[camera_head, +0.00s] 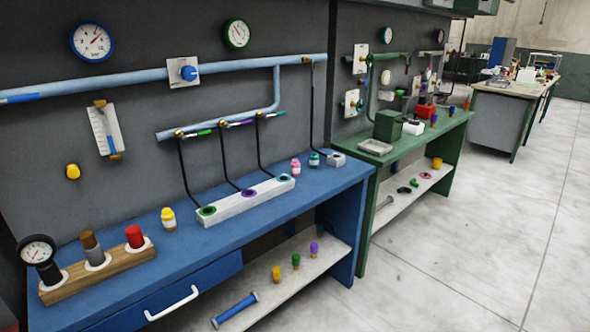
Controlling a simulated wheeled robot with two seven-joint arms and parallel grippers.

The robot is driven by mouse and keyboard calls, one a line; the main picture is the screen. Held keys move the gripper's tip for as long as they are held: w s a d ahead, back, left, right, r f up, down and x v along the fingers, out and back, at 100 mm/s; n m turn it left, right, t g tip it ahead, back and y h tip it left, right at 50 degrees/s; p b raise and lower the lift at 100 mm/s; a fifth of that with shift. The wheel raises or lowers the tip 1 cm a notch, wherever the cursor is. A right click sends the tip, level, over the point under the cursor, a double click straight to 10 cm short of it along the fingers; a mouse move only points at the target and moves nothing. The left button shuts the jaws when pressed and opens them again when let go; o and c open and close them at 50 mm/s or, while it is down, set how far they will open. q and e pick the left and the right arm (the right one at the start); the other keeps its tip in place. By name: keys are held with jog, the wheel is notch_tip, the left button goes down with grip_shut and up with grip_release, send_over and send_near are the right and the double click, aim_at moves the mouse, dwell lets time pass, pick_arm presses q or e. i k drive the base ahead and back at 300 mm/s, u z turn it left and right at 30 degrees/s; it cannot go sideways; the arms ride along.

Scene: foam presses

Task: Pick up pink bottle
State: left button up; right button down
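A small pink bottle (295,168) stands upright on the blue workbench (225,243), toward the bench's far right end. It is beside a teal bottle (314,159) and behind the right end of the white block with round ports. A bottle with a yellow cap (168,218) stands further left on the same bench. Neither of my grippers shows in the head view, so I cannot see their state.
A wooden rack (100,278) with several cylinders and a gauge stands at the front left. The white port block (246,201) has black hoses rising from it. A lower shelf (318,254) holds small items. Open floor (470,250) lies to the right.

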aim_at(295, 164)
jog(key=z, duration=0.5)
jog(key=i, duration=1.8)
jog(key=u, duration=0.5)
